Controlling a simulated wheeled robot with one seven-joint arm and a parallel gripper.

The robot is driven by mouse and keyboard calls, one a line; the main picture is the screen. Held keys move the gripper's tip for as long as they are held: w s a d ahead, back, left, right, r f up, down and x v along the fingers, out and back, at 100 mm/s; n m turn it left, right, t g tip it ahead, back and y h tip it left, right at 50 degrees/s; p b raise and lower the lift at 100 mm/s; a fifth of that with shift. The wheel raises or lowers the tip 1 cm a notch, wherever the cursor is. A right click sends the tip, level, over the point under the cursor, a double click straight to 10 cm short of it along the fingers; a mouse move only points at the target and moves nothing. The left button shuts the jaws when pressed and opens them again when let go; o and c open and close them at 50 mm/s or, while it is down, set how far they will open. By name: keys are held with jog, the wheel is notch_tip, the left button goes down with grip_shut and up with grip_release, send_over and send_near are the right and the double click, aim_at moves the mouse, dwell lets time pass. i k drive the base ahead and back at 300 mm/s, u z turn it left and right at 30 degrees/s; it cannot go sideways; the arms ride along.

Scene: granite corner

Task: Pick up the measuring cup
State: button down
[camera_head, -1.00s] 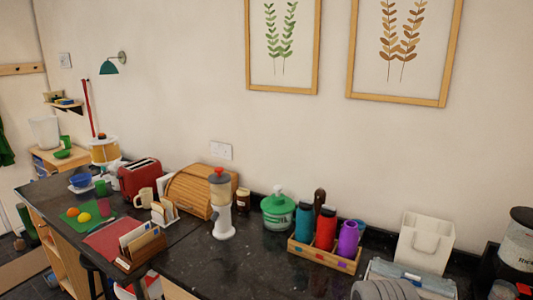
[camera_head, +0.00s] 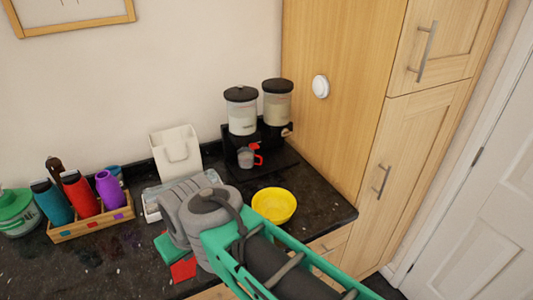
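A small clear measuring cup (camera_head: 246,158) with a red handle stands under the dispenser at the back right of the dark counter. The handle points to the right. My arm reaches in from the lower right, with its grey and green links over the front of the counter, to the left of and nearer than the cup.
A dispenser (camera_head: 242,112) with black lids stands against the tall wooden cupboard (camera_head: 345,95). A yellow bowl (camera_head: 274,205) sits in front. A white holder (camera_head: 176,152) and a wooden crate (camera_head: 92,224) of bottles stand left. Counter right of the bowl is bare.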

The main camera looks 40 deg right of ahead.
aim_at(250, 159)
jog(key=u, duration=2.5)
jog(key=k, duration=0.95)
jog(key=z, duration=1.4)
